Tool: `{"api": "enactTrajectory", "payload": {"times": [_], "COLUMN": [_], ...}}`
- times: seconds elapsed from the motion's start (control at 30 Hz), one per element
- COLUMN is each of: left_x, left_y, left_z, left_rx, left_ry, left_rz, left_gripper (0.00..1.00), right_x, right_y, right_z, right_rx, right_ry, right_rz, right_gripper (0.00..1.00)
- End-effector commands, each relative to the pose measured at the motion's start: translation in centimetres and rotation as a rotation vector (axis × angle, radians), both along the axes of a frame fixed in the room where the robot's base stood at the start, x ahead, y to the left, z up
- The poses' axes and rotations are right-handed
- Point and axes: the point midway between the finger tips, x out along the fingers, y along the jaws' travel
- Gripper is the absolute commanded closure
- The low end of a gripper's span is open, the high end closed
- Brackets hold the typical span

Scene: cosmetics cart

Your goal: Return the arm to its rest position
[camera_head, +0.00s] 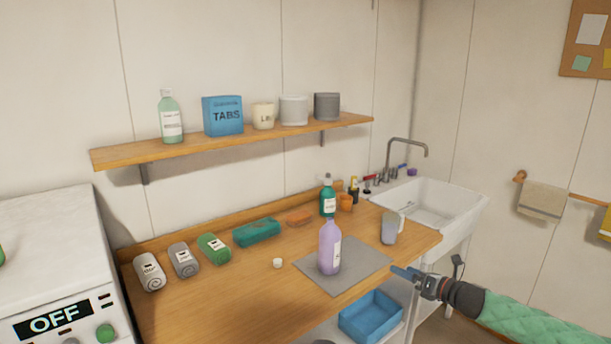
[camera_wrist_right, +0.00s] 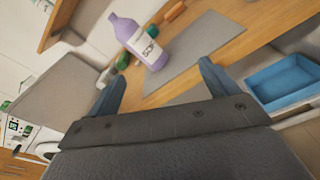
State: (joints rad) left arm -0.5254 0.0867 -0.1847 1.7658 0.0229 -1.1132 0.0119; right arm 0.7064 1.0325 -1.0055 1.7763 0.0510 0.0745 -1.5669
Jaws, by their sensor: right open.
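My right arm comes in from the right in the head view, in a green quilted sleeve. Its gripper (camera_head: 408,275) is off the front right edge of the wooden counter, near the grey mat. In the right wrist view the two blue fingers of my right gripper (camera_wrist_right: 160,85) are spread apart with nothing between them. A purple bottle (camera_head: 329,247) stands upright on the grey mat (camera_head: 352,274), apart from the gripper. The bottle also shows beyond the fingers in the right wrist view (camera_wrist_right: 138,42). My left gripper does not show.
A blue bin (camera_head: 371,318) sits on the lower shelf under the counter (camera_head: 215,300). A white sink (camera_head: 435,205) stands to the right, with a cup (camera_head: 389,228) near it. A small white cap (camera_head: 277,263) lies left of the mat. A wall shelf (camera_head: 240,139) hangs above.

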Motion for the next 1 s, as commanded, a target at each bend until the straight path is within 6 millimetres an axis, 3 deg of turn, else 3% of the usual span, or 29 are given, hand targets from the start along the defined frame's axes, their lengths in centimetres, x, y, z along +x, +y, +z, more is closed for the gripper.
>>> {"api": "enactTrajectory", "payload": {"times": [0.2,0.4,0.5,0.63,0.77,1.0], "left_x": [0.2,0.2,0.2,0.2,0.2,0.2], "left_y": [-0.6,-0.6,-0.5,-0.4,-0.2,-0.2], "left_z": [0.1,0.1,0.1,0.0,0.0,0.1], "left_rx": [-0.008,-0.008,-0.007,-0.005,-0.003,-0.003], "left_ry": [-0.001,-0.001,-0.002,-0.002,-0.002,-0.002], "left_rz": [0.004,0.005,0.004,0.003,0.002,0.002], "left_gripper": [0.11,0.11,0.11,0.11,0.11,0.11], "right_x": [2.0,4.7,6.0,6.9,6.7,3.5], "right_y": [-3.2,-7.2,-8.0,-8.0,-7.3,-4.8], "right_z": [-1.5,0.2,1.7,1.7,-0.9,-9.6], "right_rx": [0.225,0.519,0.69,0.932,1.186,1.527], "right_ry": [0.275,0.439,0.49,0.562,0.649,0.799], "right_rz": [-0.237,-0.503,-0.611,-0.745,-0.883,-1.116], "right_gripper": [0.14,0.14,0.14,0.14,0.14,0.14]}}
